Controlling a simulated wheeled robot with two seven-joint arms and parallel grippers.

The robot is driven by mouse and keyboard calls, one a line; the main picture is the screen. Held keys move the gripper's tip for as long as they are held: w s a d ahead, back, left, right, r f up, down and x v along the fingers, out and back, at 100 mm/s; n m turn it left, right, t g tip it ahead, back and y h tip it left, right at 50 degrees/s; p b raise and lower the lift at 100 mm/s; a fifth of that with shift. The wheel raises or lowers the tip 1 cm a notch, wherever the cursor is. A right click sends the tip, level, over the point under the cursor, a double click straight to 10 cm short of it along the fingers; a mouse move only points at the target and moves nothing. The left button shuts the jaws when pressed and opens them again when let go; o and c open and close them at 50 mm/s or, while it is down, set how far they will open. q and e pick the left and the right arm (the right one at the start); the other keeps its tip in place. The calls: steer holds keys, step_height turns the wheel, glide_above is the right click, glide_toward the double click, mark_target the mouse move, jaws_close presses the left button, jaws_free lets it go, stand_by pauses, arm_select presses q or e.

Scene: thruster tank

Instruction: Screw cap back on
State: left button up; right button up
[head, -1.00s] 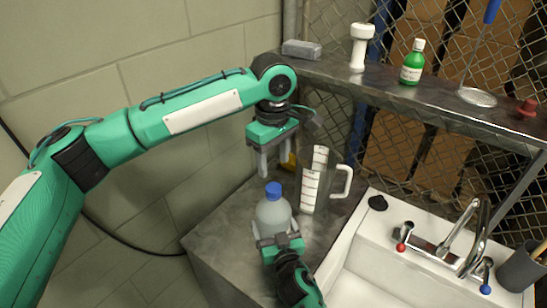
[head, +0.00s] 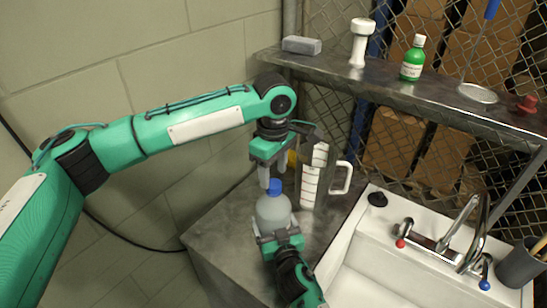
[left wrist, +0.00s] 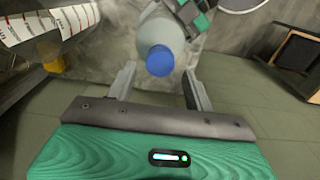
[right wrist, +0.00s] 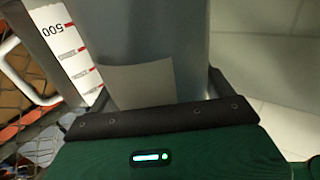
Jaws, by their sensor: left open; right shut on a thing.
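A pale grey bottle (head: 272,212) stands upright on the metal counter, with a blue cap (head: 274,187) on its top. How tightly the cap sits cannot be seen. My left gripper (head: 273,180) is open and points down at the cap from above. In the left wrist view the blue cap (left wrist: 160,61) appears between the two spread fingers, with the bottle (left wrist: 158,28) behind it. My right gripper (head: 277,230) is shut on the bottle's body from the front. In the right wrist view the bottle (right wrist: 140,45) fills the space between the fingers.
A clear measuring jug (head: 313,178) with a white handle stands close right of the bottle. The white sink (head: 350,262) with its tap (head: 455,235) lies further right. A shelf (head: 440,98) behind holds a green bottle (head: 413,58) and other items.

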mark_target(273, 183)
arm_select(q)
steer(key=shift+f, duration=1.7)
steer(key=c, duration=1)
